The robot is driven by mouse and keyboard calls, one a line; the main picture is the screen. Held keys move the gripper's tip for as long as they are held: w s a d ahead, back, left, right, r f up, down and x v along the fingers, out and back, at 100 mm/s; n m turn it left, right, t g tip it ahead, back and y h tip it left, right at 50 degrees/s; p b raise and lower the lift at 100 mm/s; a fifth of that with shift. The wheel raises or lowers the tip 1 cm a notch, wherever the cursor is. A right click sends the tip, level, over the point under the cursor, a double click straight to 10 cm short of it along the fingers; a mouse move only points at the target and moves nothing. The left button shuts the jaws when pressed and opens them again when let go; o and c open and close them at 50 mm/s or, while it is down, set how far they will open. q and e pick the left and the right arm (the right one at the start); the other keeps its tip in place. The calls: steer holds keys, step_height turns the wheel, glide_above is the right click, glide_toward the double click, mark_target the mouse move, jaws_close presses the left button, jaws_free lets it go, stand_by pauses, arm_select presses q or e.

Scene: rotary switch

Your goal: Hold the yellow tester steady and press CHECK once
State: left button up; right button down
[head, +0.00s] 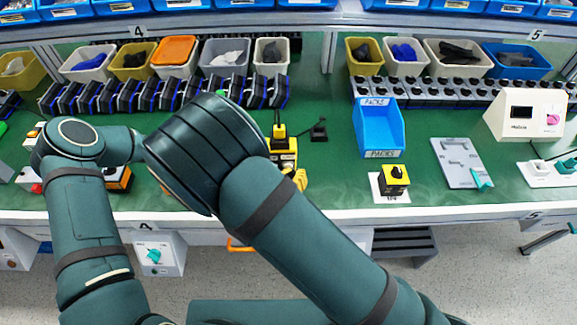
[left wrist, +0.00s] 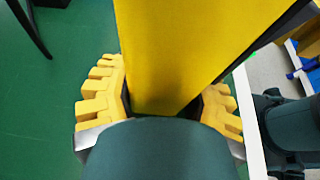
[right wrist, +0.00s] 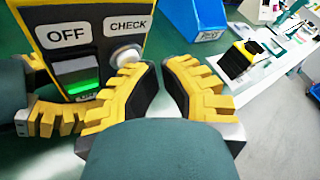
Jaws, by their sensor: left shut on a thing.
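The yellow tester (head: 283,152) stands near the front of the green bench, partly hidden by my right arm in the head view. In the left wrist view, my left gripper (left wrist: 165,105) has its fingers on both sides of the yellow body (left wrist: 175,50). In the right wrist view, the tester's face shows an OFF label, a CHECK label (right wrist: 128,24), a green-lit switch (right wrist: 77,78) and a pale round button (right wrist: 125,56) under CHECK. My right gripper (right wrist: 160,68) is shut and empty, its tips just beside the button; I cannot tell whether they touch it.
A blue PACKS bin (head: 380,130) stands right of the tester. A yellow-and-black switch block (head: 394,180) sits on a white plate near the front edge. A small black stand (head: 319,130) is close behind the tester. Rows of switches and bins line the back.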

steer(key=shift+s, duration=0.65)
steer(key=shift+s, duration=2.5)
arm_select(q)
steer(key=o, duration=1.3)
